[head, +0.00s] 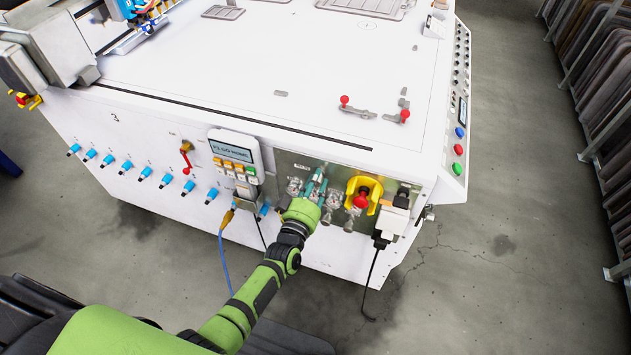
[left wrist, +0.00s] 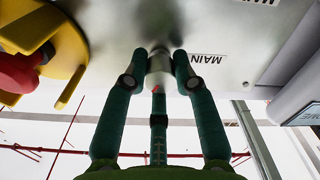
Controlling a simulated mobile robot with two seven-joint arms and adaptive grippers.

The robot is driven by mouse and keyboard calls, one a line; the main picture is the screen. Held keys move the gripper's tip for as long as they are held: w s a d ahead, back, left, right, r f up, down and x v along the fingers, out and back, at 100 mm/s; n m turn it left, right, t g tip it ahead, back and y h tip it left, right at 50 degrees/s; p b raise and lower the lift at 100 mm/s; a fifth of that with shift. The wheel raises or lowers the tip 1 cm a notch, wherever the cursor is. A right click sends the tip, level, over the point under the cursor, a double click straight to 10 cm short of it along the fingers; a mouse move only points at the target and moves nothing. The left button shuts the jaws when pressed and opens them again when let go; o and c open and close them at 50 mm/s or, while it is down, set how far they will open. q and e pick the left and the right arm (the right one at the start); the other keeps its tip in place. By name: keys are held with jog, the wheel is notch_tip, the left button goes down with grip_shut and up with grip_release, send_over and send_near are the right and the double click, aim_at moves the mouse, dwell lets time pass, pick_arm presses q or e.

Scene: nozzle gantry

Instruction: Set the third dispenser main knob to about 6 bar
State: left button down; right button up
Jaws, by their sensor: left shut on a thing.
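A silver metal panel (head: 297,166) on the front of the white machine carries several clear and metal knobs and fittings. My left gripper (head: 316,184) reaches up to this panel, its teal fingers around one knob there. In the left wrist view the fingers (left wrist: 157,70) are shut on a small grey round knob (left wrist: 159,68), with a "MAIN" label (left wrist: 207,59) beside it. A small red mark shows just below the knob. The pressure reading and the dispenser number cannot be read. Another knob (head: 333,198) stands right of the gripper. My right gripper is not in view.
A red button in a yellow guard (head: 374,188) sits right of the knobs; the yellow guard also shows in the left wrist view (left wrist: 50,32). A control box with a display (head: 233,152) is to the left. Blue fittings (head: 145,174) line the machine's front. Cables hang below.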

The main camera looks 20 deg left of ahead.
pick_arm(q)
jog(key=shift+d+f, duration=0.1)
dwell(0.4)
jog(key=c, duration=1)
grip_release()
jog(key=s, duration=1.2)
jog(key=shift+a, duration=0.2)
